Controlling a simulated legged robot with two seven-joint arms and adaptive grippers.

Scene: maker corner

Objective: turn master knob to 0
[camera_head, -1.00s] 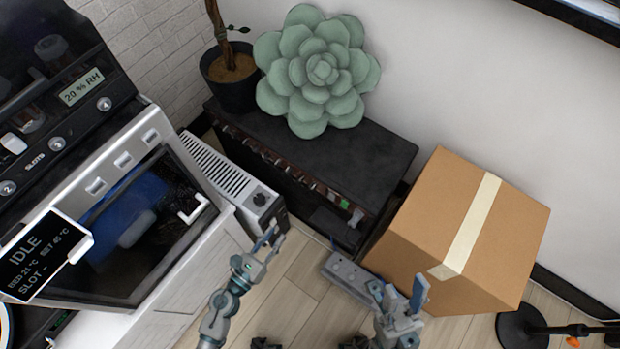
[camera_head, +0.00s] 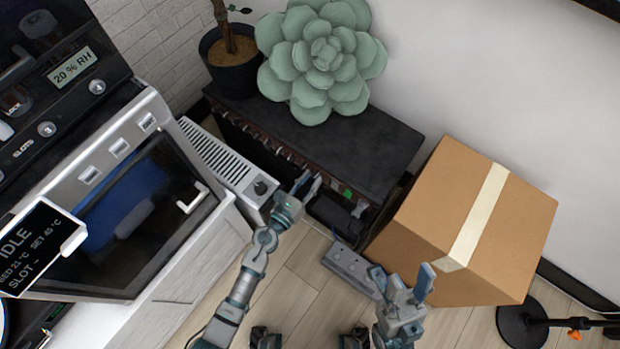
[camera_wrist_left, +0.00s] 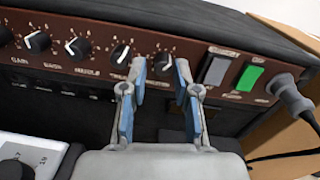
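A black amplifier (camera_head: 345,150) stands against the wall, with a brown knob panel along its front. In the left wrist view the panel carries a row of black knobs with white pointers. The rightmost knob (camera_wrist_left: 162,63), its label partly hidden and so not fully readable, shows between the two blue fingertips of my left gripper (camera_wrist_left: 161,72). The fingers are open on either side of it, and I cannot tell whether they touch it. In the head view my left gripper (camera_head: 306,184) is at the amplifier's front. My right gripper (camera_head: 403,284) is open and empty, low beside the box.
A green-lit switch (camera_wrist_left: 249,78), a grey switch (camera_wrist_left: 214,70) and a plugged cable (camera_wrist_left: 290,95) are right of the knob. A cardboard box (camera_head: 470,225) stands right of the amplifier, a white heater (camera_head: 222,160) left. A green succulent cushion (camera_head: 322,60) sits on top.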

